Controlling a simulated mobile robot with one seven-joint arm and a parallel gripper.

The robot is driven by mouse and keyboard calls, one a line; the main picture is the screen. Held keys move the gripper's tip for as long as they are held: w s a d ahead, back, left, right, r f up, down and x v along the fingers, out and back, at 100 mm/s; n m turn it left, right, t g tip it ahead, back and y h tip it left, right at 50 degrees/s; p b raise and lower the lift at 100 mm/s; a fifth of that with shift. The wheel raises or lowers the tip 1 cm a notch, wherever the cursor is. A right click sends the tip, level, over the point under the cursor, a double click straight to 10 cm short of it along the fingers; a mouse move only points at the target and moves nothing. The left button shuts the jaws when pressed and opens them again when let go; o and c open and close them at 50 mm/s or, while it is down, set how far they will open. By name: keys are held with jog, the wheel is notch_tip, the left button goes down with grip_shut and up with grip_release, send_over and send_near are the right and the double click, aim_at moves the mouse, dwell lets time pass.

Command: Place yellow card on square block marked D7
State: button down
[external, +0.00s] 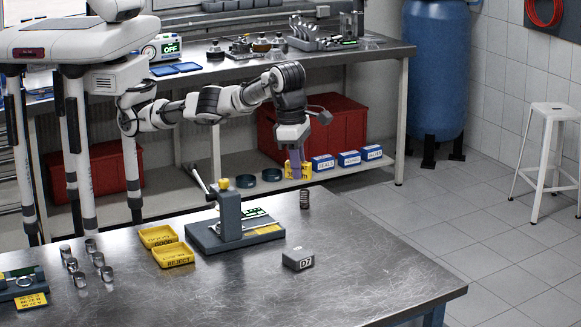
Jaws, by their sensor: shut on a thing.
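My gripper (296,163) is at the end of the arm, above the far part of the steel workbench, pointing down. It is shut on a yellow card (305,171) with dark print, which hangs upright in the air; the fingers cover part of it. The square block marked D7 (298,258) is a small grey block on the bench, nearer the camera and well below the card. Its label faces the camera and its top looks bare.
A grey press (229,215) with a long handle stands left of the block. A coil spring (304,198) stands below the gripper. Yellow trays (173,254) and several metal cylinders (80,279) are farther left. The bench right of the block is clear.

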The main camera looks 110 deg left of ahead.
send_over(300, 253)
jog(key=f, duration=1.4)
jog(key=shift+s+f+b, duration=0.1)
jog(key=shift+s+b, duration=0.2)
jog(key=shift+b, duration=0.05)
jog(key=shift+f+p, duration=0.4)
jog(key=shift+f, duration=2.15)
jog(key=shift+f, duration=0.15)
jog(key=c, duration=1.4)
grip_release()
jog(key=shift+o, duration=0.3)
